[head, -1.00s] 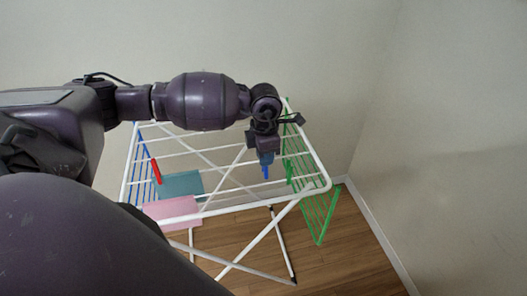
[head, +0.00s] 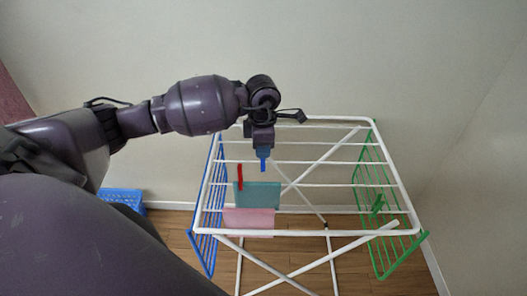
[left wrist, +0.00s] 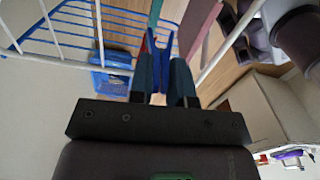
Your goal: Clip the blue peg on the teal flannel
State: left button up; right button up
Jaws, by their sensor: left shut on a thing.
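My left gripper (head: 263,152) is shut on the blue peg (head: 263,164), which points down with its jaws free. In the left wrist view the blue peg (left wrist: 161,65) stands between the two fingers. The teal flannel (head: 260,197) hangs over a white rail of the drying rack (head: 310,233). In the head view the peg is just above the flannel's top edge, seemingly apart from it; the depth between them is hard to tell. A red peg (head: 239,177) is at the flannel's left edge. My right gripper is out of view.
A pink cloth (head: 248,224) hangs in front of the teal one. A blue basket (head: 121,196) stands on the floor at left. Walls rise behind and at right.

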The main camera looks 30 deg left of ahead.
pick_arm(q)
jog(key=shift+m, duration=0.5)
jog(key=f+b, duration=0.1)
jog(key=f, duration=0.1)
jog(key=a+f+b, duration=0.1)
jog(key=f, duration=0.1)
jog(key=f+b, duration=0.1)
jog(key=shift+s+a+f, duration=0.3)
jog(key=shift+a+f, duration=0.1)
jog(key=shift+f+b, duration=0.6)
jog(key=shift+f, duration=0.05)
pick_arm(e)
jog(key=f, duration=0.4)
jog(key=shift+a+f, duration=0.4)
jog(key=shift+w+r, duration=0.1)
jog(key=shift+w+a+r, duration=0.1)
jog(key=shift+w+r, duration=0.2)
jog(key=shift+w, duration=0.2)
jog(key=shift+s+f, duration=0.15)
